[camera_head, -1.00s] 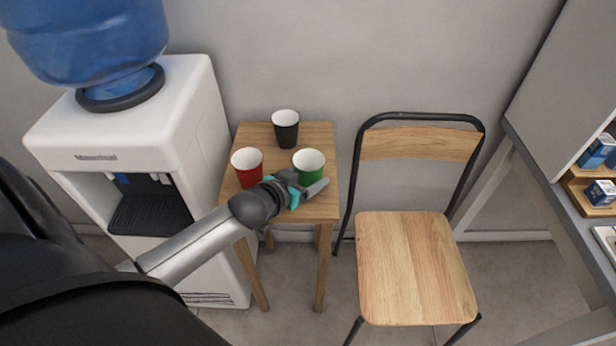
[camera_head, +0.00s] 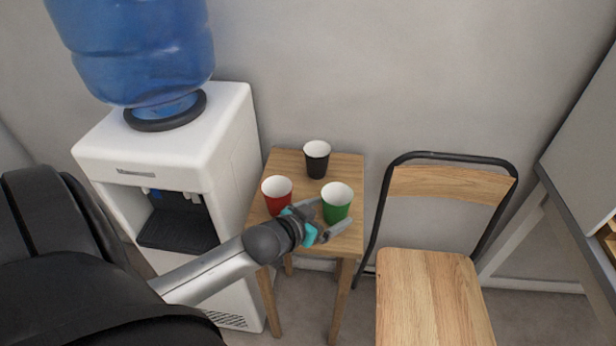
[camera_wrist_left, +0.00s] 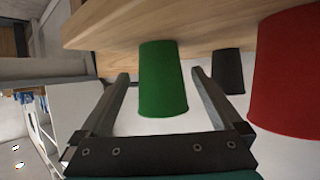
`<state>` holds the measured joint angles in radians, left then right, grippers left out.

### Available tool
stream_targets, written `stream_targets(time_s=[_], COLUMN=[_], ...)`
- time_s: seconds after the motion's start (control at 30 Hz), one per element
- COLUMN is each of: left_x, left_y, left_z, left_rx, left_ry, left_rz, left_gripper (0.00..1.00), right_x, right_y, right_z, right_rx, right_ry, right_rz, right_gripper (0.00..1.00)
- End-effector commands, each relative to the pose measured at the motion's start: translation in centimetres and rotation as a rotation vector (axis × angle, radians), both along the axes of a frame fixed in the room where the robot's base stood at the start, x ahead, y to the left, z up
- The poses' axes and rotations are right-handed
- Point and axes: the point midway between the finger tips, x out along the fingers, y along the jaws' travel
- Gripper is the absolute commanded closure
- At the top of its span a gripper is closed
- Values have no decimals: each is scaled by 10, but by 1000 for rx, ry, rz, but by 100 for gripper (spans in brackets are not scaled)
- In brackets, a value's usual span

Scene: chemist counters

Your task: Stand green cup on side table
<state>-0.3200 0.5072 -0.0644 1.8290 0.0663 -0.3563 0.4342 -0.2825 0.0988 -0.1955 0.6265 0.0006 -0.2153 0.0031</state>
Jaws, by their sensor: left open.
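The green cup (camera_head: 337,203) stands upright on the wooden side table (camera_head: 344,170), near its front right edge. My left gripper (camera_head: 334,214) is open and low at the table top, with its fingers around the cup, one on each side. In the left wrist view, which is upside down, the green cup (camera_wrist_left: 163,82) shows between the two spread fingers (camera_wrist_left: 160,74), with gaps on both sides. The cup's lower front is partly hidden by the gripper in the head view. My right gripper is not in view.
A red cup (camera_head: 276,194) stands left of the green cup, close to my left wrist. A black cup (camera_head: 316,160) stands behind. A white water dispenser (camera_head: 170,150) is at the left, and a chair (camera_head: 430,290) is at the right.

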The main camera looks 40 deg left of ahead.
Motion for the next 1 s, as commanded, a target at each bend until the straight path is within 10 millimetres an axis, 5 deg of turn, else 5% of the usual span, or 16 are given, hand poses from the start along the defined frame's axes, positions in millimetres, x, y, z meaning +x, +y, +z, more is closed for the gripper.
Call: stream_targets(time_s=[0.27, 0.5, 1.0], left_x=[-42, -69, -79], left_y=[1, 2, 3], left_z=[21, 34, 38], left_rx=[-3, -2, -1], left_ry=[2, 1, -1], left_rz=[1, 1, 0], left_gripper=[0, 0, 0], right_x=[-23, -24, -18], right_y=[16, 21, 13], right_z=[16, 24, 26], right_rx=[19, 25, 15], right_ry=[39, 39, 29], right_rz=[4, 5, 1], right_gripper=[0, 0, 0])
